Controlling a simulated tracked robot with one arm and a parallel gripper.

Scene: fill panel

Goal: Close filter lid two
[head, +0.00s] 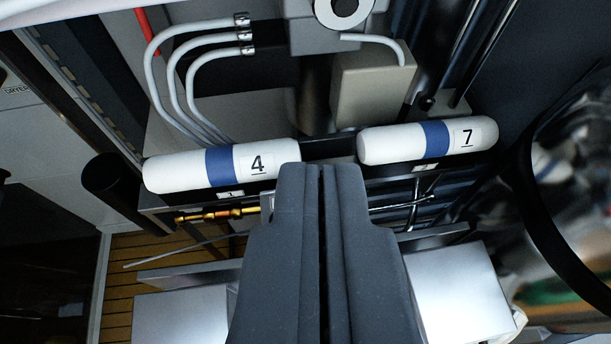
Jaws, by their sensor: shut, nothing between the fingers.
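My gripper (322,172) points up the middle of the picture, its two dark grey fingers closed together with only a thin seam between them. A white filter cylinder with a blue band and the number 7 (388,144) lies right of the fingertips, above a small label that seems to read 2 (424,167). A similar cylinder marked 4 (184,172) lies to the left, above a label that seems to read 1 (230,194). A silver, flat lid-like panel (462,290) shows at lower right; another (180,315) is at lower left. My gripper partly hides both panels. No lid covers either cylinder.
Several grey hoses (172,85) and a beige box (372,88) are above the cylinders. A brass-coloured fitting (215,214) and a thin metal rod (175,252) are at left. A black post (112,180) stands farther left. A large dark ring (540,210) curves at right.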

